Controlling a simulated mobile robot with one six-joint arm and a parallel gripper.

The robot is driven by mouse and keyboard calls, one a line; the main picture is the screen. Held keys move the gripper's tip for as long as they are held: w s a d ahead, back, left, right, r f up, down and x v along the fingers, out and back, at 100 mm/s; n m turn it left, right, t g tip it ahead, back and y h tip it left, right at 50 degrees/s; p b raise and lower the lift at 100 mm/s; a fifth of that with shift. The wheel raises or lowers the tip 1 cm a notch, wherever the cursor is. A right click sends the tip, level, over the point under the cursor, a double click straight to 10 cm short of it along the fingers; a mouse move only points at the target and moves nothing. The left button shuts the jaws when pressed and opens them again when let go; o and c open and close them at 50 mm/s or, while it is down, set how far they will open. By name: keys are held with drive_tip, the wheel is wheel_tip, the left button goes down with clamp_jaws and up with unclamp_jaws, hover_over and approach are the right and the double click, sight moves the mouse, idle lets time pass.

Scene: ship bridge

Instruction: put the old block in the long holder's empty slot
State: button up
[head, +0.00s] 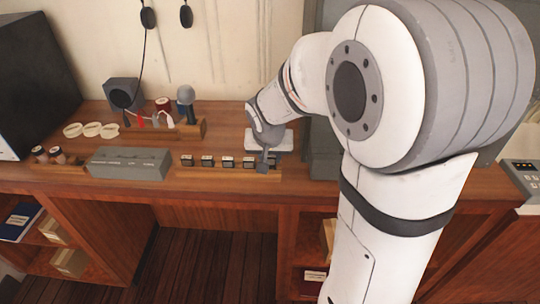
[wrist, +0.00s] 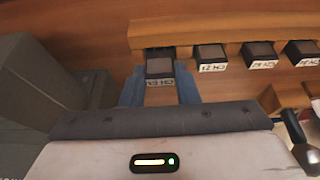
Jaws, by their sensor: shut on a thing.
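The long holder (head: 225,173) is a wooden rail along the front of the desk with several small dark, white-labelled blocks in a row. In the wrist view, the holder (wrist: 235,27) runs across the top, and seated blocks (wrist: 210,54) stand right of my gripper. My gripper (wrist: 160,80) has its blue fingers shut on a dark labelled block (wrist: 159,68). The held block is at the row's end, in line with a slot; a dark gap shows behind it. I cannot tell whether it is seated. In the head view, my gripper (head: 265,160) is at the holder's right end.
A grey slotted box (head: 130,163) sits left of the holder. Behind are a wooden stand (head: 185,128) with small tools, a dark red spool (head: 163,105) and pale rings (head: 92,130). A grey cabinet (head: 325,150) stands close right.

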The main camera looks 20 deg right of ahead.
drive_tip(key=shift+f+b, duration=0.75)
drive_tip(key=shift+b, duration=0.4)
idle(1.7)
idle(0.4)
drive_tip(key=o, duration=1)
drive_tip(key=v, duration=0.7)
drive_tip(key=shift+r, duration=0.4)
drive_tip(key=shift+s, duration=0.2)
drive_tip(key=s+f+n+g+y, duration=0.1)
drive_tip(key=s+f+n, duration=0.2)
drive_tip(key=s, duration=1.4)
drive_tip(key=shift+d+f+n+g, duration=0.2)
drive_tip(key=shift+d+n+g, duration=0.1)
drive_tip(key=shift+g, duration=0.1)
